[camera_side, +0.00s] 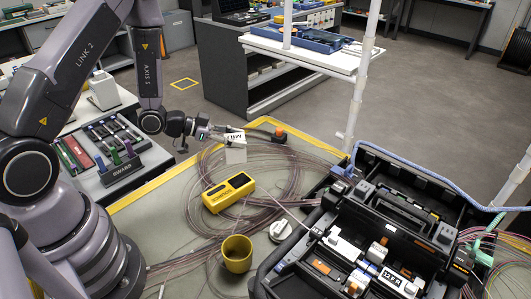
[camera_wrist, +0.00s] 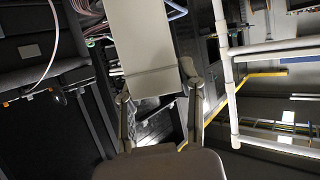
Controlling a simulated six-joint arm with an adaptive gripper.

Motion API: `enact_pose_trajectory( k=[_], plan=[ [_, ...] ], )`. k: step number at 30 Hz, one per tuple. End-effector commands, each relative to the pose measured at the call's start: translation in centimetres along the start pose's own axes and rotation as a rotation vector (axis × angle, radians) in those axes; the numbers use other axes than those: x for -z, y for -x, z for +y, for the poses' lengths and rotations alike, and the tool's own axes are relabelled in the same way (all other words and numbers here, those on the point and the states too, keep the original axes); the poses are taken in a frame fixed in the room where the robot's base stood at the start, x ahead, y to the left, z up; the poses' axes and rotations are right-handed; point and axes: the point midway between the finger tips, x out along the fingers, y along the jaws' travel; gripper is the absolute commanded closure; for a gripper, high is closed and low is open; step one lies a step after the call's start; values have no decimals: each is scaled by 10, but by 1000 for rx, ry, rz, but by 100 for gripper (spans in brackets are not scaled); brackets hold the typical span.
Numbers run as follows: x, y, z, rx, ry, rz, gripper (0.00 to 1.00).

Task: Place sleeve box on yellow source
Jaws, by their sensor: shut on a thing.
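The sleeve box (camera_side: 236,153) is a small white box with dark lettering on its top. My gripper (camera_side: 219,134) is shut on it and holds it in the air, behind the yellow source in the side view. The yellow source (camera_side: 229,192) is a yellow handheld unit with a dark display, lying on the bench among coiled fibres. In the wrist view the box is a large pale block (camera_wrist: 140,45) between the two fingers of my gripper (camera_wrist: 158,90). I cannot make out the yellow source in the wrist view.
A yellow cup (camera_side: 237,254) and a white round item (camera_side: 281,230) stand in front of the source. An open black splicer case (camera_side: 375,235) fills the right. A Swabs tray (camera_side: 125,170) is at left. Loose fibre coils (camera_side: 270,170) surround the source.

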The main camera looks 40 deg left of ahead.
Motion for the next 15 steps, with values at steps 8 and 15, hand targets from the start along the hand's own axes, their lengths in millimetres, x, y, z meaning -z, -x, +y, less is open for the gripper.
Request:
enact_pose_trajectory(
  k=[8, 15],
  plan=[
    [-17, 22, 17, -111, -42, -2, 100],
    [-47, 10, 18, -114, -46, 0, 100]
  ],
)
